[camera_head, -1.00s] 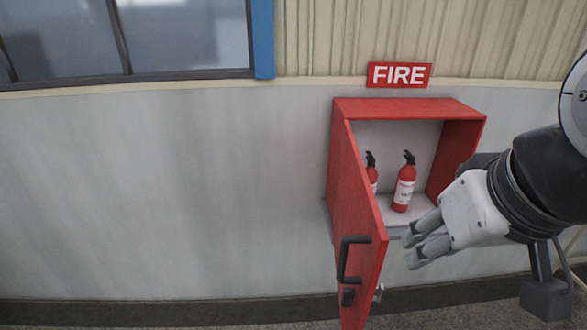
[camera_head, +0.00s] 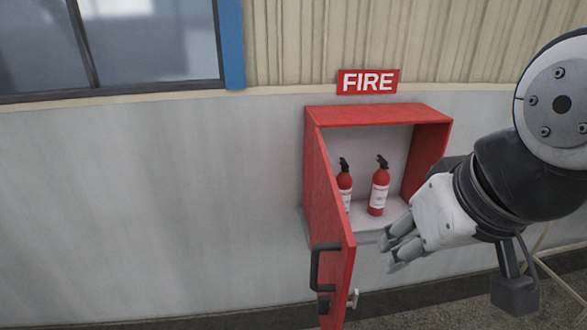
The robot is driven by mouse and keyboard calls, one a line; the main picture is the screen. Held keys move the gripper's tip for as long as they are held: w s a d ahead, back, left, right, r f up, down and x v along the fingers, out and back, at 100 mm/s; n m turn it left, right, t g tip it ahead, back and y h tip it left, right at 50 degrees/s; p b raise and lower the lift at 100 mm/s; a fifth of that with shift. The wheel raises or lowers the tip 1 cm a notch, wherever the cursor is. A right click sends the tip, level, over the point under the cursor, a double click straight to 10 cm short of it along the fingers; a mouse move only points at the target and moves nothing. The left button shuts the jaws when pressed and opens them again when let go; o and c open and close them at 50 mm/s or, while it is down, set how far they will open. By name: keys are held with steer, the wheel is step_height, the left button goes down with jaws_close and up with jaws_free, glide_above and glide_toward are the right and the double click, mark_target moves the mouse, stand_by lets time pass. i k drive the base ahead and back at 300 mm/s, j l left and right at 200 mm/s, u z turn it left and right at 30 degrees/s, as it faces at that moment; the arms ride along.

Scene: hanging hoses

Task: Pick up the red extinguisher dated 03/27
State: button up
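Two red extinguishers with black tops and white labels stand upright inside an open red wall cabinet (camera_head: 378,115). The right extinguisher (camera_head: 380,182) shows whole. The left extinguisher (camera_head: 344,181) is partly hidden behind the cabinet door. The label print is too small to read, so I cannot tell which one is dated 03/27. My gripper (camera_head: 391,254) is in front of the cabinet, below and to the right of the right extinguisher. Its fingers point left, look a little apart, and hold nothing.
The red cabinet door (camera_head: 328,215) stands open toward me on the left, with a black handle (camera_head: 322,268). A red FIRE sign (camera_head: 367,81) is on the wall above. A window (camera_head: 110,45) is at upper left. The wall left of the cabinet is bare.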

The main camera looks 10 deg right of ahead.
mark_target(344, 181)
steer(key=l, duration=1.3)
